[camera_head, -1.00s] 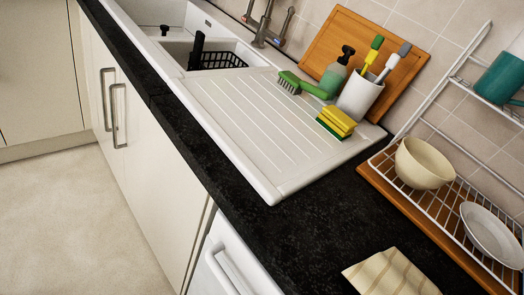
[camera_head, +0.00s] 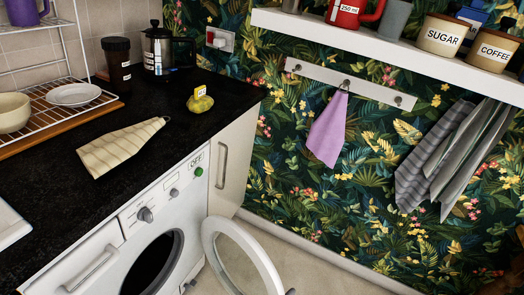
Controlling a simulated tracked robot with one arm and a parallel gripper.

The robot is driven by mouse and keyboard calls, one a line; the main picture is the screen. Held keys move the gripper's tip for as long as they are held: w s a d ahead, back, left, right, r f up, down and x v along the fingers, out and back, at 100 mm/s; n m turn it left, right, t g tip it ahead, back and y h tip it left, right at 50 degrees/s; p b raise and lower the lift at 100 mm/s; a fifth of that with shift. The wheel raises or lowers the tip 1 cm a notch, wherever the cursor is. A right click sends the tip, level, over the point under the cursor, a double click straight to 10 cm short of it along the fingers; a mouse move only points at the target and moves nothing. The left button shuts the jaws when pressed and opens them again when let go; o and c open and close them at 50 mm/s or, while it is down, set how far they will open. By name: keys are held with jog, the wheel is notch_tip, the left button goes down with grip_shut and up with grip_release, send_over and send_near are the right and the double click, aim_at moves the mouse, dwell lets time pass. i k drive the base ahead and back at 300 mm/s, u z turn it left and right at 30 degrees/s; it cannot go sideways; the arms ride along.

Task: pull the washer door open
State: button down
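The white washer (camera_head: 190,203) stands under the black worktop, at the lower left of the head camera view. Its round washer door (camera_head: 256,243) stands swung out to the right, away from the dark drum opening (camera_head: 152,265). The door's lower part is cut off by the bottom edge of the picture. The front panel has knobs, a green button and an "OFF" label. My gripper is not in view.
A drawer-like front with a handle (camera_head: 95,268) is at the washer's left. A cream cupboard (camera_head: 232,165) stands right of it. Pale floor (camera_head: 310,268) shows beyond the door.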

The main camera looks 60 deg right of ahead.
aim_at(212, 224)
jog(key=z, duration=1.25)
jog(key=k, duration=0.7)
jog(key=u, duration=0.3)
jog(key=i, duration=0.55)
jog(key=u, duration=0.1)
